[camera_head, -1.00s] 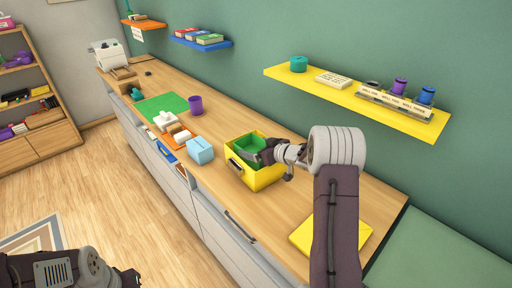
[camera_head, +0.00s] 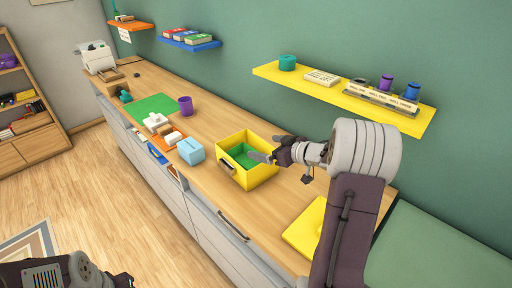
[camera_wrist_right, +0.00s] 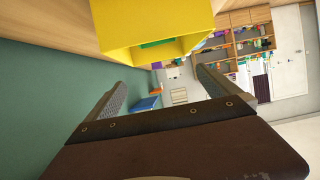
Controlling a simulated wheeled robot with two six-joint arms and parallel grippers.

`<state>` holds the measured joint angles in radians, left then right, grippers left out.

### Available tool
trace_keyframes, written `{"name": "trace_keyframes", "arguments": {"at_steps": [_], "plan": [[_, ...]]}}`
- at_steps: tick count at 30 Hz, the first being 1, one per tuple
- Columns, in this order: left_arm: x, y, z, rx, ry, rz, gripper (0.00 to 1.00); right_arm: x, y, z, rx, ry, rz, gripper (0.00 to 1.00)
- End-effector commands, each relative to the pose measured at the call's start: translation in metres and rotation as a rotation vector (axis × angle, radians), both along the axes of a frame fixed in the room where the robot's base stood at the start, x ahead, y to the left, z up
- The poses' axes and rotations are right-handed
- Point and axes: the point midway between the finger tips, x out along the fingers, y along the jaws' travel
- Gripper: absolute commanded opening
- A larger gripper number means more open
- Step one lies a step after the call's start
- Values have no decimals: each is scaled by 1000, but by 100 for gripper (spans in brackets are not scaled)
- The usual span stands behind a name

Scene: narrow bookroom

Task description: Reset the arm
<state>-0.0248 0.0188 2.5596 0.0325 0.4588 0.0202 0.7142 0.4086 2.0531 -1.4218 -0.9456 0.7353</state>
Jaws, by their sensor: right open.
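My right gripper (camera_head: 271,148) is open and empty. It is just above the right rim of the yellow box (camera_head: 262,175) on the long wooden counter. Something green (camera_head: 241,159) lies inside the box. In the right wrist view the two fingers (camera_wrist_right: 162,88) are spread apart with nothing between them, and the yellow box (camera_wrist_right: 135,25) is beyond them at the top. My left arm shows only at the bottom left of the head view, and its gripper cannot be made out.
A light blue box (camera_head: 191,151), a purple cup (camera_head: 186,106) and a green mat (camera_head: 150,106) are on the counter to the left. A yellow slab (camera_head: 305,230) lies near my right arm. A yellow wall shelf (camera_head: 340,97) holds several items above.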

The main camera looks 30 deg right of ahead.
Motion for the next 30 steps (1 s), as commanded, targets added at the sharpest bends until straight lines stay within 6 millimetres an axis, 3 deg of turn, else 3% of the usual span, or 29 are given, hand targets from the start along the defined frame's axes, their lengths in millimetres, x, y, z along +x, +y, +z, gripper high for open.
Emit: {"name": "trace_keyframes", "arguments": {"at_steps": [1,3,20,23,26,27,30], "plan": [[0,0,-11,0,1,0,36,-6,-2,-4,-2,-1,-2,100],[0,0,-13,0,1,0,36,-10,-3,-1,-1,2,-2,100],[0,0,-11,0,1,0,36,-12,-1,3,0,4,5,100],[0,0,-8,0,1,0,36,-5,24,10,-7,-3,60,100],[0,0,-2,0,1,0,36,3,77,29,-20,-26,170,100],[0,0,0,0,1,0,36,4,103,38,-10,-38,209,100],[0,0,9,0,1,0,36,10,163,58,33,-46,188,100]]}}
